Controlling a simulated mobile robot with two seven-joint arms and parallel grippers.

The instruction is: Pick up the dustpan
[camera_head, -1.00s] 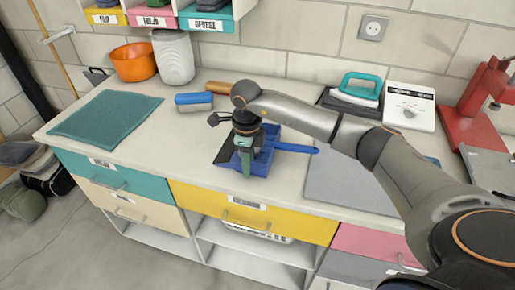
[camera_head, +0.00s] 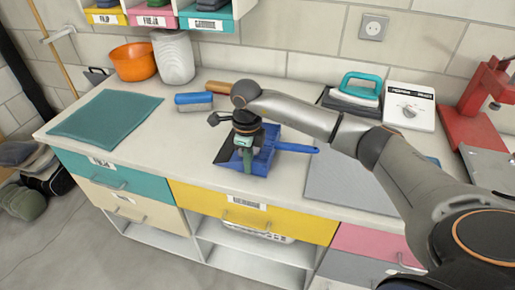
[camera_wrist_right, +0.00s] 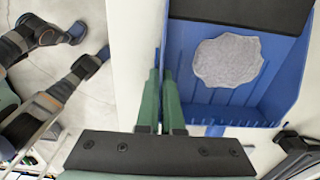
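The blue dustpan (camera_head: 263,160) is on the countertop, its black lip to the left and its blue handle (camera_head: 294,147) pointing right. My right gripper (camera_head: 247,167) is over the dustpan's near side, pointing down. In the right wrist view its two green fingers (camera_wrist_right: 161,85) straddle the side wall of the dustpan (camera_wrist_right: 270,95), one outside and one inside, close together and apparently shut on it. A grey patch (camera_wrist_right: 228,60) lies inside the pan. The gripper hides part of the pan in the head view. My left gripper is not in view.
A blue brush (camera_head: 194,102) and a brown cylinder (camera_head: 219,86) lie behind the pan. An orange bowl (camera_head: 134,62) and a teal cloth (camera_head: 107,114) are left. A grey mat (camera_head: 345,180), an iron (camera_head: 359,88) and a red press (camera_head: 475,105) are right.

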